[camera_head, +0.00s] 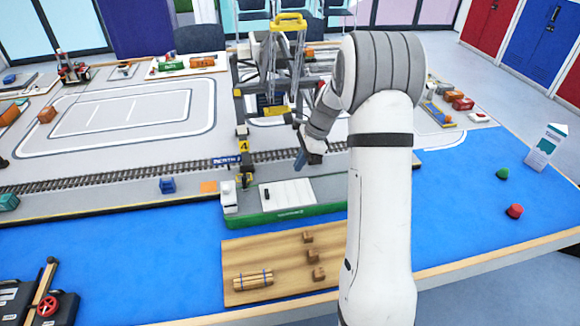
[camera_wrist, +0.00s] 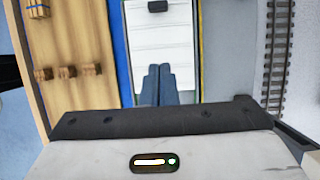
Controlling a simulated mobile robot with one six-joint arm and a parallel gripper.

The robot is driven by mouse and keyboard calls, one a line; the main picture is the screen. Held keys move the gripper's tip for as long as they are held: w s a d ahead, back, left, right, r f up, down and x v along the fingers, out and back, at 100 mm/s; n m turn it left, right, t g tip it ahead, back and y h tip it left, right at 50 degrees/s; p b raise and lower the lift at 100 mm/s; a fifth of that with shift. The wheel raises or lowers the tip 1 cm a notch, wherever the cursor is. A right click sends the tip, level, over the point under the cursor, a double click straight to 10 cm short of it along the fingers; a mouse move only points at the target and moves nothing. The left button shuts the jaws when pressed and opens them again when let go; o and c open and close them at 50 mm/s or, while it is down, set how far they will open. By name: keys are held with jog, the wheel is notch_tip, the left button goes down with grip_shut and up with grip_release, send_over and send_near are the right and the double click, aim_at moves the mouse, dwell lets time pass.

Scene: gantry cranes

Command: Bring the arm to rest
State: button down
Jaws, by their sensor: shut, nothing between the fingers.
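My white and grey arm rises at the right of the middle in the head view and bends over the table. My gripper (camera_head: 301,160) hangs above the far edge of the green and white ship model (camera_head: 280,215). In the wrist view my gripper (camera_wrist: 157,70) shows two blue fingers side by side, closed together and empty. Below them lies the ship's white deck (camera_wrist: 160,30) with a small dark block (camera_wrist: 157,6) on it. The fingers look apart from the deck, though the exact height is hard to tell. My forearm hides part of the ship's right end.
A yellow-topped gantry crane (camera_head: 275,75) stands just behind my gripper. Rails (camera_head: 120,175) run along the quay. A wooden board (camera_head: 270,285) with small brown blocks and a bundle of sticks lies in front of the ship. Red (camera_head: 514,211) and green (camera_head: 502,174) buoys stand right, on open blue surface.

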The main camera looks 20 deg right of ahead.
jog(key=s+a+r+n+t+h, duration=0.1)
jog(key=s+a+r+n+h, duration=0.25)
jog(key=s+r+n, duration=0.95)
jog(key=s+a+n+t, duration=0.1)
jog(key=s+n, duration=0.4)
jog(key=s, duration=1.1)
jog(key=shift+s+a+n+t+h, duration=0.2)
jog(key=shift+a+n+t+h, duration=0.1)
jog(key=shift+a+h, duration=0.15)
jog(key=shift+d+r, duration=0.1)
